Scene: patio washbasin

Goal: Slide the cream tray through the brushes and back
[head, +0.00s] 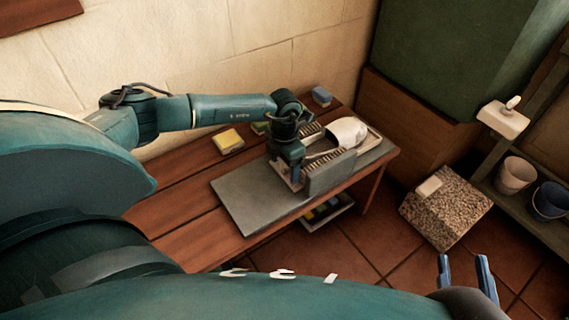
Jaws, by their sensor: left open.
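The cream tray (376,140) is on the far right part of a grey board, behind an upright grey panel (331,173). A white rounded object (347,132) sits on it. Bristly brush rows (310,129) stand at its left end, one behind and one along the front panel. My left gripper (296,173) points down at the left end of the brushes, close to the tray's near end. It is open; the arm hides its fingers partly, and I cannot tell whether it touches anything. My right gripper (466,266) is open and empty at lower right, away from the table.
The grey board (245,201) is bare at left on the wooden table (178,204). A yellow sponge (228,139) and a blue block (321,96) lie behind. A low bin (328,213) is below. Buckets (516,173) stand on a shelf at right.

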